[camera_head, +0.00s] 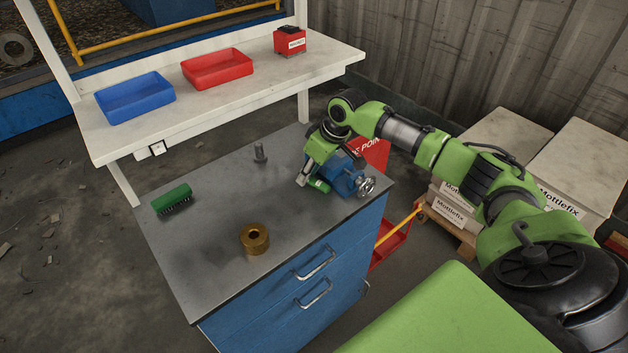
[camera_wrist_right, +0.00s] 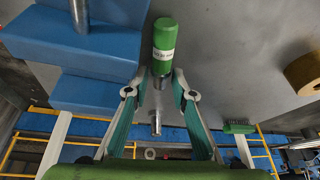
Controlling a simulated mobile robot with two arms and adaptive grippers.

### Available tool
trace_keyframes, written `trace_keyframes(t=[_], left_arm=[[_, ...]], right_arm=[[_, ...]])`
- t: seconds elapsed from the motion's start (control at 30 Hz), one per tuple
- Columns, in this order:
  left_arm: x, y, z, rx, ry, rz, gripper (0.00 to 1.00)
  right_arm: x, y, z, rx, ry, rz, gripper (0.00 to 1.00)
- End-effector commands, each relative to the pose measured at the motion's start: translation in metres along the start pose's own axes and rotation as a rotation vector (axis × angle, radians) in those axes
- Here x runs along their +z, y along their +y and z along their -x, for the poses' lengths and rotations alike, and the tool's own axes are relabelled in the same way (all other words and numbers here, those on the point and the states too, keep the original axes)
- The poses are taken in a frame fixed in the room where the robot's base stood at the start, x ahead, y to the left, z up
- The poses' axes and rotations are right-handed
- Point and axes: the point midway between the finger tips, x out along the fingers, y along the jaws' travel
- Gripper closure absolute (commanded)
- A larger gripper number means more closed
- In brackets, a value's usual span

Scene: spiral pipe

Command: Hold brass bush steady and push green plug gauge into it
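The brass bush (camera_head: 254,238) stands on the grey bench top with its bore facing up; it also shows at the right edge of the wrist view (camera_wrist_right: 304,75). The green plug gauge (camera_head: 318,184) lies beside the blue vice. In the wrist view, the gauge (camera_wrist_right: 163,42) has a green handle with a white label and a short steel end. My right gripper (camera_head: 306,177) is at the gauge. Its fingertips (camera_wrist_right: 161,76) are on either side of the steel end, with gaps showing. My left gripper is not in view.
The blue vice (camera_head: 345,178) stands close beside my right gripper. A grey steel peg (camera_head: 260,153) stands towards the back of the bench and a green brush (camera_head: 171,198) lies at the left. Bare bench surface surrounds the bush. Blue (camera_head: 135,97) and red (camera_head: 217,68) trays sit on the shelf.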

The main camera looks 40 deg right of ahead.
Motion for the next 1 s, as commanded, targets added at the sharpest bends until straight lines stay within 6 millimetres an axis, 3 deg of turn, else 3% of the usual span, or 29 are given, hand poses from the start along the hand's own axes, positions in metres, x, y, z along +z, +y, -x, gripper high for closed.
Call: trace_keyframes(t=[0.27,0.37,0.77,1.0], left_arm=[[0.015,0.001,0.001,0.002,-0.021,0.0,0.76],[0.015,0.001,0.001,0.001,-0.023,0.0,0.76],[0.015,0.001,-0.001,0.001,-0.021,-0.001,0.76],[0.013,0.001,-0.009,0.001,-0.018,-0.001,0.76]], right_arm=[[0.0,0.0,-0.004,0.0,0.0,0.001,0.77],[0.0,0.0,-0.004,0.0,0.0,0.001,1.0],[-0.001,0.0,-0.002,0.0,0.002,0.001,1.0],[-0.012,-0.001,0.02,0.001,0.006,0.002,1.0]])
